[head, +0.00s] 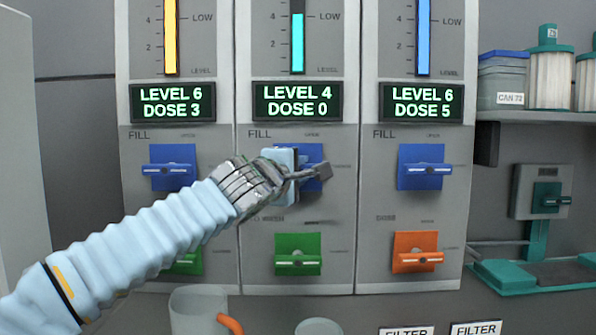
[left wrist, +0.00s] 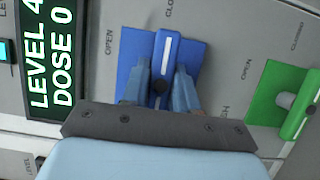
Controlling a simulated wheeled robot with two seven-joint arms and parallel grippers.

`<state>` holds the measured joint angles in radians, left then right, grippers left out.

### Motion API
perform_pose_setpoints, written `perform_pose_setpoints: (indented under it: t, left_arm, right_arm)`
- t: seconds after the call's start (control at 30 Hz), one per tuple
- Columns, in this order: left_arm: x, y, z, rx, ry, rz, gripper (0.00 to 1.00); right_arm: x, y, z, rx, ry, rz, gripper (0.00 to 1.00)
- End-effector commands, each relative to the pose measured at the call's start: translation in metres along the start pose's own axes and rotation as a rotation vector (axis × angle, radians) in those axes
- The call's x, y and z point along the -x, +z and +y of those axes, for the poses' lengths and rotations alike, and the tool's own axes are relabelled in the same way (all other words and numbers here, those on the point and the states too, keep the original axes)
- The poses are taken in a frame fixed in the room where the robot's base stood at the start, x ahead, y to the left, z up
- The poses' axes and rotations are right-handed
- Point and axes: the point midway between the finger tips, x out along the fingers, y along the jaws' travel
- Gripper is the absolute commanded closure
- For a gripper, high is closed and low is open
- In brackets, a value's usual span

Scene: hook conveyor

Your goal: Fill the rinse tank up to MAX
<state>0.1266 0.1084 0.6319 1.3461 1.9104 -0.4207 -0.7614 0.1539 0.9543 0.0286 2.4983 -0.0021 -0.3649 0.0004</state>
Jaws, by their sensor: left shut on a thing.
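The middle panel (head: 247,60) has a cyan level bar (head: 298,45) and a display (head: 297,103) reading LEVEL 4, DOSE 0. I see no MAX mark or tank name that I can read. Its blue FILL valve handle (left wrist: 167,60) lies pointing at CLOSED; OPEN is a quarter turn away. My left gripper (head: 310,173) is shut on this handle, with a finger on either side of it in the left wrist view (left wrist: 161,85). In the head view my gripper hides much of the valve. The green valve (head: 298,255) below stands clear. My right gripper is not in view.
The left panel display (head: 172,102) reads LEVEL 6, DOSE 3; the right one (head: 421,103) reads LEVEL 6, DOSE 5. Blue valves flank mine (head: 170,168) (head: 424,167). An orange valve (head: 416,253) is lower right. A grey jug (head: 197,305) stands below.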

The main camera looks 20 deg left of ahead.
Motion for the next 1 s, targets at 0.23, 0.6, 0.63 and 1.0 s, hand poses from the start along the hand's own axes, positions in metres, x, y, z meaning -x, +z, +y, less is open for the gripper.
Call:
perform_pose_setpoints:
  t: [0.23,0.6,0.63,1.0]
  left_arm:
    - [0.0,0.0,-0.005,0.086,0.034,0.001,1.0]
    - [-0.001,0.001,-0.009,0.376,0.156,-0.001,1.0]
    - [-0.001,0.001,-0.009,0.402,0.167,-0.001,1.0]
    - [-0.001,0.001,-0.008,0.717,0.296,0.0,1.0]
  right_arm:
    - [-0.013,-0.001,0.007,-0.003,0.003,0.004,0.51]
    - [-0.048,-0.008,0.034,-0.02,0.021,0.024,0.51]
    - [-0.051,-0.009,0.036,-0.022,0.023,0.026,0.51]
    - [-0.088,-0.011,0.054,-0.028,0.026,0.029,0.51]
